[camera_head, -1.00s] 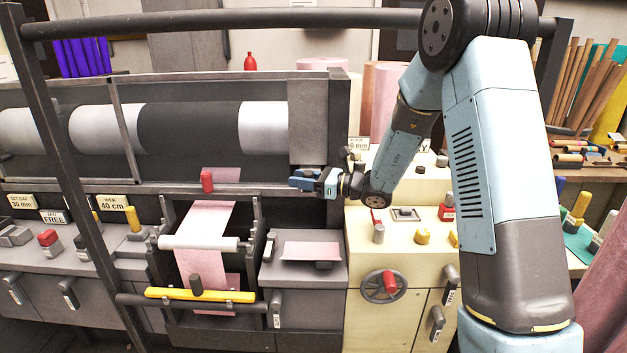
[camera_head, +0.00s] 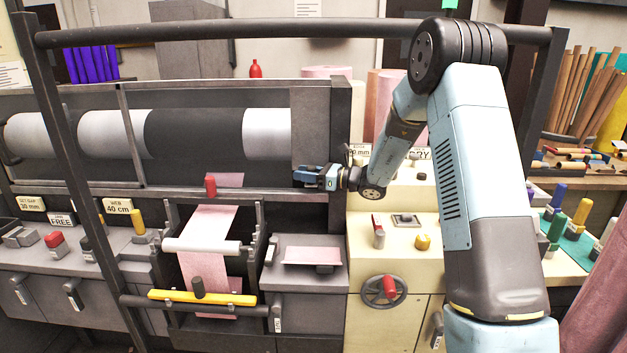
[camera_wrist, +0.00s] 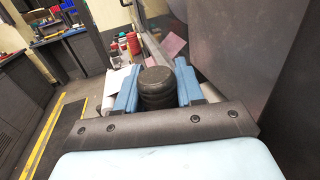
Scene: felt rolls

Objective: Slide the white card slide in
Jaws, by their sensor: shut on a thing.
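My gripper (camera_head: 302,174) is at the right end of the dark machine's front rail, just left of its end post, pointing left. In the wrist view its blue fingers (camera_wrist: 157,88) are shut on a dark ribbed round knob (camera_wrist: 157,86), one finger on each side. What the knob is fixed to is hidden behind it. I cannot make out for sure a white card slide in either view. White cards reading WEB 40 cm (camera_head: 118,206) and FREE (camera_head: 62,220) stand on the left of the machine's front.
A red handle (camera_head: 210,185) stands on the rail left of my gripper. Pink web (camera_head: 208,230) runs down over a white roller (camera_head: 202,247) above a yellow bar (camera_head: 202,298). A cream cabinet (camera_head: 372,270) with a handwheel (camera_head: 384,291) stands below right.

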